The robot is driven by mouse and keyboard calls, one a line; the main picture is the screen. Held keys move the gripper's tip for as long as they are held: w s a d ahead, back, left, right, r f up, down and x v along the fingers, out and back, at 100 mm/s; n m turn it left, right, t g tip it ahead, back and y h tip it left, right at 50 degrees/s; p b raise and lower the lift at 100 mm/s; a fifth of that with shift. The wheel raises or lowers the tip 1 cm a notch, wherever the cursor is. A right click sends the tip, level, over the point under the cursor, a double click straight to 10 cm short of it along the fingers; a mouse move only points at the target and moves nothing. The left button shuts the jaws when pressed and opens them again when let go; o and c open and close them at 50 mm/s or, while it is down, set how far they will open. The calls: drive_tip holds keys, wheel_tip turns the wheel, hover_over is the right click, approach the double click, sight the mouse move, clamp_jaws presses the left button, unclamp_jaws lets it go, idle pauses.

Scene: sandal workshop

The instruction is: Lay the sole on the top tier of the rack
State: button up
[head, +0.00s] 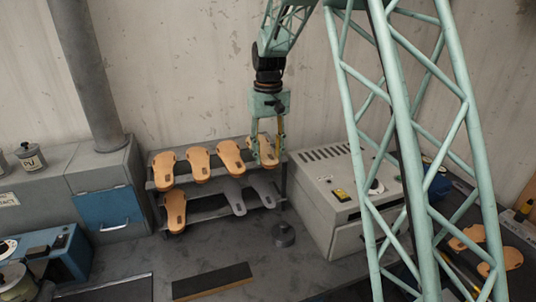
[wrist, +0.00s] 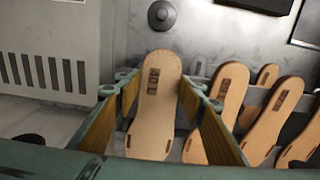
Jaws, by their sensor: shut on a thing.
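A tan sole (head: 267,152) hangs between the fingers of my gripper (head: 267,138) at the right end of the rack's top tier. In the wrist view the sole (wrist: 158,100) lies lengthwise between the two wooden-faced fingers of my gripper (wrist: 157,88), with a dark stamp near its far end. My gripper is shut on it. The rack (head: 217,212) has two tiers. Several tan soles, one of them the leftmost (head: 162,170), lie on the top tier left of the held one. Whether the held sole touches the tier is unclear.
The lower tier holds a tan sole (head: 175,212) and grey sole-shaped pieces (head: 233,196). A grey vented machine (head: 335,185) stands close on the right. More soles (head: 470,238) lie at far right.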

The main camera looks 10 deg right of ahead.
drive_tip(key=shift+f, duration=0.2)
idle(0.4)
drive_tip(key=o, duration=1)
drive_tip(key=shift+c, duration=0.2)
drive_tip(key=shift+r, duration=0.1)
wheel_tip(320, 180, up, 12)
idle(0.5)
